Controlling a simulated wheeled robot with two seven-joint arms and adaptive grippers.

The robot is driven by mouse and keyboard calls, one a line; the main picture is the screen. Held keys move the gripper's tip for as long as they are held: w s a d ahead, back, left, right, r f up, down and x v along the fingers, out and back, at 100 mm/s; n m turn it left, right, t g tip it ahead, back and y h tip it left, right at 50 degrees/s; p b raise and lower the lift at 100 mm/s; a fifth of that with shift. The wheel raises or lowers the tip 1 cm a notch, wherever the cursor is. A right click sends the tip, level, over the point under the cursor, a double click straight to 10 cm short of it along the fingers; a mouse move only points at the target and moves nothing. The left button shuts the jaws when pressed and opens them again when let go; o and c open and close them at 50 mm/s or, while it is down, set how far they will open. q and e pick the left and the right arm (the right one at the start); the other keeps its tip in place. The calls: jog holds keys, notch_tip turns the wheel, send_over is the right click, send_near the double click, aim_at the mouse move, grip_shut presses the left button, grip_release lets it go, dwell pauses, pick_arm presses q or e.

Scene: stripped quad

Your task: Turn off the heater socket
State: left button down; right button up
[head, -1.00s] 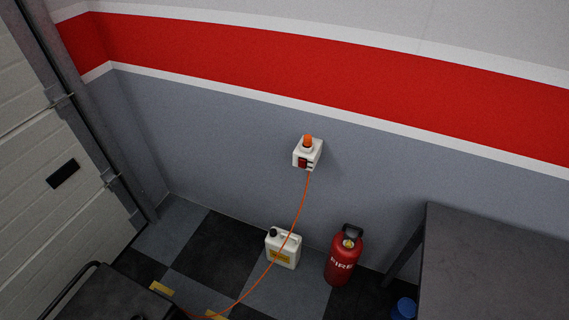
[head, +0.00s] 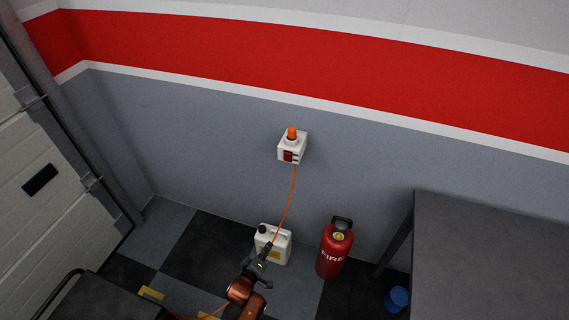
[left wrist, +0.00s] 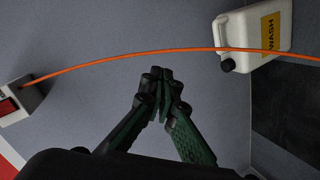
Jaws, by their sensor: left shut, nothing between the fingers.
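The heater socket (head: 292,147) is a white box on the grey wall, with an orange knob or lamp on top and a red switch (head: 288,156) on its front. An orange cable (head: 287,203) hangs from it to the floor. In the left wrist view the socket (left wrist: 18,102) is at the left edge, partly cut off, with the cable (left wrist: 120,58) running across above the fingers. My left gripper (head: 268,246) is below the socket, in front of the white jug, apart from the socket. Its fingers (left wrist: 162,76) are shut and empty. My right gripper is not in view.
A dark cart (head: 90,300) is lower left.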

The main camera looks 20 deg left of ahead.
aim_at(286, 155)
pick_arm(q)
jog(key=w+r+n+t, duration=0.3)
jog(key=r, duration=1.2)
jog(key=w+r+n+t, duration=0.3)
jog(key=r, duration=1.2)
jog(key=shift+w+n+b, duration=0.3)
jog(key=shift+b, duration=0.1)
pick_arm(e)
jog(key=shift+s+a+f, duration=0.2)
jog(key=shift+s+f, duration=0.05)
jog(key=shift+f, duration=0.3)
pick_arm(q)
jog(key=shift+w+d, duration=0.1)
jog(key=w+b, duration=0.1)
jog(key=w, duration=0.3)
jog(key=w+r+b, duration=0.1)
jog(key=w, duration=0.4)
jog(key=w+b, duration=0.1)
jog(key=w, duration=0.3)
jog(key=shift+w+d+r, duration=0.25)
jog(key=shift+w, duration=0.1)
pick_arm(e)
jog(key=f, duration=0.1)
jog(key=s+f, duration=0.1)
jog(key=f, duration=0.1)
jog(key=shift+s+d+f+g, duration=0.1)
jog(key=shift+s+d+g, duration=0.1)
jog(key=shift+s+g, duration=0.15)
pick_arm(q)
jog(key=shift+r, duration=0.1)
